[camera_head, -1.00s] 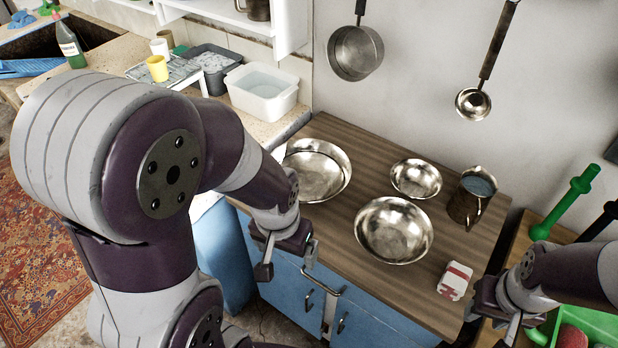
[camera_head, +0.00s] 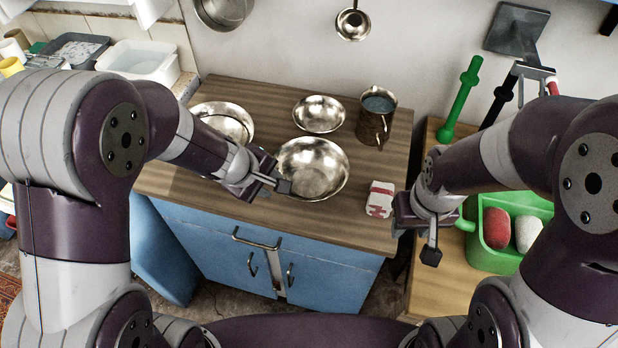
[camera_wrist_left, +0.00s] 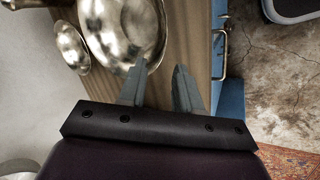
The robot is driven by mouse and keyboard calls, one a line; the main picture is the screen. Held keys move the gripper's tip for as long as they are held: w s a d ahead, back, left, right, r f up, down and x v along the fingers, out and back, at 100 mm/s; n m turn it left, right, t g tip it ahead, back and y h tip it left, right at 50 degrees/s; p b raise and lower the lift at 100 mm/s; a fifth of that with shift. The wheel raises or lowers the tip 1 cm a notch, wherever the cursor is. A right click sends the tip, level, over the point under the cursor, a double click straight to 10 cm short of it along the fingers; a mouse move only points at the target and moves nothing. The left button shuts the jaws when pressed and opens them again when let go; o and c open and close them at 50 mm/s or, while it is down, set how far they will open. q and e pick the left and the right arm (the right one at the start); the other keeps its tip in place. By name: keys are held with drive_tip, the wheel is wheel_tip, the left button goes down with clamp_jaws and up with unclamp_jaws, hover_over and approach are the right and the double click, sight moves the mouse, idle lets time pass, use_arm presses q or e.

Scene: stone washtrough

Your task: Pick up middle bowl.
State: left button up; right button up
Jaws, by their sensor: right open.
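Three shiny metal bowls stand on the wooden counter top (camera_head: 255,220): a wide one (camera_head: 221,122) at left, a small one (camera_head: 318,114) at the back, and a large one (camera_head: 320,170) in front of the small one. My left gripper (camera_head: 274,185) is at the front-left rim of the large front bowl. In the left wrist view its fingers (camera_wrist_left: 160,85) are apart, with one fingertip overlapping the rim of the large bowl (camera_wrist_left: 125,30); contact cannot be told. The small bowl also shows there (camera_wrist_left: 72,48). My right gripper (camera_head: 430,232) is open and empty, right of the counter.
A metal jug (camera_head: 375,118) stands right of the small bowl. A red-and-white box (camera_head: 380,199) lies near the counter's right edge. A green crate (camera_head: 495,258) with round items is at right. A white tub (camera_head: 138,62) is at back left. The counter's front strip is clear.

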use_arm(q)
drive_tip(key=b+x, duration=0.1)
drive_tip(key=x, duration=0.2)
drive_tip(key=b+x, duration=0.1)
drive_tip(key=x, duration=0.5)
drive_tip(key=shift+s+d+f+b, duration=0.15)
drive_tip(key=shift+s+f+b, duration=0.1)
drive_tip(key=shift+b, duration=0.15)
drive_tip(key=shift+w+d+f, duration=0.15)
drive_tip(key=shift+w+f, duration=0.1)
drive_tip(key=shift+w, duration=0.05)
drive_tip(key=shift+s+r, duration=0.1)
drive_tip(key=shift+c, duration=0.8)
clamp_jaws()
